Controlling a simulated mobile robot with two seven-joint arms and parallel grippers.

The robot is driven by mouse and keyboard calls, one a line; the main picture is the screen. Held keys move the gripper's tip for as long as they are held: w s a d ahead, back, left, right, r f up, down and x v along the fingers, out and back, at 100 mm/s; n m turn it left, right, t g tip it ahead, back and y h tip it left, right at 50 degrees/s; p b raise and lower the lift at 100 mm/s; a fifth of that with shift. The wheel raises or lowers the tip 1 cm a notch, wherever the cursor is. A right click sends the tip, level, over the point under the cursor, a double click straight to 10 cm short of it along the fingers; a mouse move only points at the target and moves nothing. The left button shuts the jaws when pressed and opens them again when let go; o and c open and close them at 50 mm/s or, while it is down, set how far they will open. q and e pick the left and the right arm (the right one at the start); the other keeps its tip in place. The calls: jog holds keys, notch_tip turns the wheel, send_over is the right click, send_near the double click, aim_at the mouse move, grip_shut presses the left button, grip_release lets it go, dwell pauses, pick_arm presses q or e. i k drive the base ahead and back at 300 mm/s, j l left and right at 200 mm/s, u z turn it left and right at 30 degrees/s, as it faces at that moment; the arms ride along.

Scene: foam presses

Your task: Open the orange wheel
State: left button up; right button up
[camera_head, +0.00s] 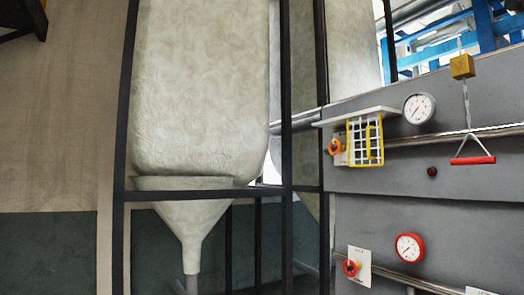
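An orange wheel (335,147) sits on the grey panel at the right, just left of a yellow wire cage and under a white ledge. A second, redder wheel (351,268) sits lower on the panel, on a white plate. The turned position of either wheel cannot be read at this size. Neither of my grippers is in view, and nothing touches the wheels.
The grey panel (440,190) carries a yellow cage (366,140), a white gauge (419,108), a red-rimmed gauge (409,248) and a hanging red handle (473,160). Black frame posts (287,90) and a large pale hopper (200,90) stand left of it.

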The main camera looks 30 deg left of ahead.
aim_at(334, 146)
jog(key=u, duration=0.35)
jog(key=i+j+u, duration=0.1)
jog(key=i+j, duration=1.05)
jog(key=i, duration=0.1)
